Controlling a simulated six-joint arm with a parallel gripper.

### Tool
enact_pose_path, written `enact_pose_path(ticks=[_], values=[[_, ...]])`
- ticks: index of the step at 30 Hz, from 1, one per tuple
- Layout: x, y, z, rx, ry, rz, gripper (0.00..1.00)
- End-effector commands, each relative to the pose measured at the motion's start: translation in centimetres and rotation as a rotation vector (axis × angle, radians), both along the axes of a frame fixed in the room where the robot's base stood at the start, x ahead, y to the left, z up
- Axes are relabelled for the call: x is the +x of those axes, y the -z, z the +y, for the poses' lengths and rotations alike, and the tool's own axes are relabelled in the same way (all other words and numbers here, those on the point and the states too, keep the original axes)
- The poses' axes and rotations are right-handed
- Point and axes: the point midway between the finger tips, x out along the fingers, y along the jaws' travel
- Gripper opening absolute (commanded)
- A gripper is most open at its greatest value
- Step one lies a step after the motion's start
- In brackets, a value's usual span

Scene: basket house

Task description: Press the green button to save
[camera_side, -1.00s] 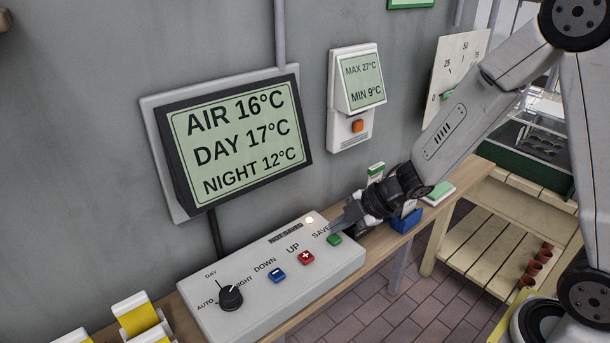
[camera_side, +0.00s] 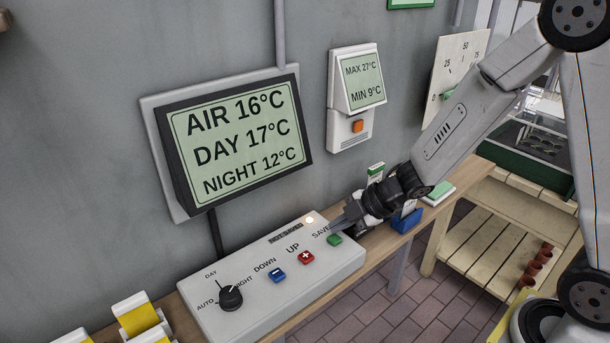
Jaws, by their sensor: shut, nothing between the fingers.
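The green button (camera_side: 335,239) sits under the word SAVE at the right end of the white control box (camera_side: 208,324). My gripper (camera_side: 338,227) is shut and empty, its tip just above and behind the green button. I cannot tell whether it touches the button or the box. A pale lamp (camera_side: 309,220) beside the label NOT SAVED is lit. The wall display (camera_side: 235,141) reads AIR 16°C, DAY 17°C, NIGHT 12°C.
The red UP button (camera_side: 305,258), blue DOWN button (camera_side: 277,275) and black knob (camera_side: 230,298) are on the same box. A blue holder (camera_side: 406,221) stands on the shelf close to my wrist. A smaller MAX/MIN display (camera_side: 362,82) hangs on the wall.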

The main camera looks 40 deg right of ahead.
Motion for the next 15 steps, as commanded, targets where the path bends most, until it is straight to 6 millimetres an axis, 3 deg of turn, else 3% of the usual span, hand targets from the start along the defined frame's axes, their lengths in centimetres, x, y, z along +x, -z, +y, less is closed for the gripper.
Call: enact_pose_path(ticks=[15], values=[[0.0, 0.72, 0.0, 0.0, -0.001, 0.001, 0.0]])
